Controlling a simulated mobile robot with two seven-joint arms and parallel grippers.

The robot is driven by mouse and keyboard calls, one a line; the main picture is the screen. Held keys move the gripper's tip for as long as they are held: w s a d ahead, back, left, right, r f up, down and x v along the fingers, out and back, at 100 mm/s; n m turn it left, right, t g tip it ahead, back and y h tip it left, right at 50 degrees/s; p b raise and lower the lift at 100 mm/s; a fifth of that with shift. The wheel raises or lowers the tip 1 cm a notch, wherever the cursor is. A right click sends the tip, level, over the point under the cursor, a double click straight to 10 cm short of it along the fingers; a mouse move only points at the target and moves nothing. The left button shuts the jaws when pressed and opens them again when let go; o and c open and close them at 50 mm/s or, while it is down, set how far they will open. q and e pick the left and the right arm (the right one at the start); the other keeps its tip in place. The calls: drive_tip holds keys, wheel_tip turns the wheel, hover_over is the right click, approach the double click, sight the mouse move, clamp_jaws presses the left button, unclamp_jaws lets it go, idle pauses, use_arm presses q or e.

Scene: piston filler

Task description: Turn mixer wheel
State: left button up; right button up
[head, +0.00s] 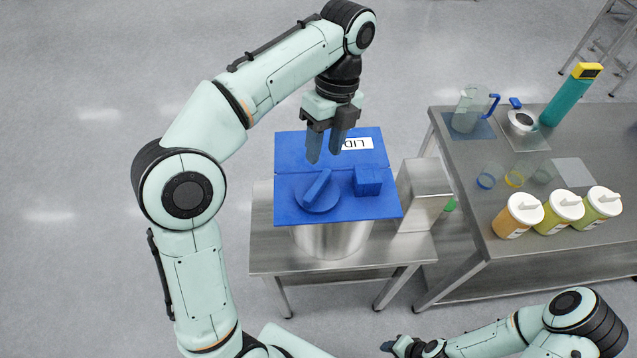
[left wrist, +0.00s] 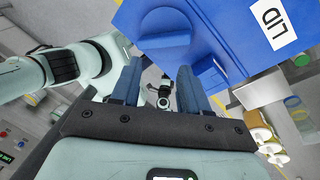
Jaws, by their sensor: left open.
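A blue round wheel with a raised bar across it (head: 319,192) sits on the blue lid (head: 290,213) of a steel pot. I take it as the mixer wheel; it also shows at the top of the left wrist view (left wrist: 163,22). My left gripper (head: 326,150) is open, with nothing between its fingers. It points down above the lid's far part, apart from the wheel. Its two blue fingers also show in the left wrist view (left wrist: 160,90). My right gripper (head: 402,346) shows small and dark at the bottom; its jaws are unclear.
A blue block (head: 367,181) stands on the lid right of the wheel. A steel box (head: 424,195) stands beside the pot on the small steel table (head: 265,250). A larger table (head: 470,170) at right holds a pitcher (head: 469,108) and several lidded jars.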

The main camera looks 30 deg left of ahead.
sight(317, 184)
use_arm(q)
drive_tip(key=f+n+t+b, duration=0.1)
drive_tip(key=f+n, duration=0.2)
drive_tip(key=n, duration=0.4)
drive_tip(key=s+f+n+t+b, duration=0.1)
drive_tip(key=f+n+b, duration=0.1)
drive_tip(key=n, duration=0.6)
drive_tip(key=s+f+n+b, duration=0.1)
drive_tip(key=f+n+b, duration=0.1)
drive_tip(key=f+n, duration=0.2)
drive_tip(key=shift+s+a+n+t, duration=0.1)
drive_tip(key=shift+a+n+t, duration=0.1)
drive_tip(key=shift+n, duration=0.65)
drive_tip(key=shift+a+n+t, duration=0.1)
drive_tip(key=shift+n+t, duration=0.1)
drive_tip(key=shift+n, duration=0.65)
drive_tip(key=shift+f+b, duration=0.35)
drive_tip(key=shift+f, duration=0.1)
use_arm(e)
drive_tip(key=s+f, duration=0.6)
drive_tip(key=f, duration=0.1)
drive_tip(key=shift+d+f+g, duration=0.15)
drive_tip(key=shift+f+g, duration=0.15)
drive_tip(key=shift+f, duration=0.05)
use_arm(q)
clamp_jaws()
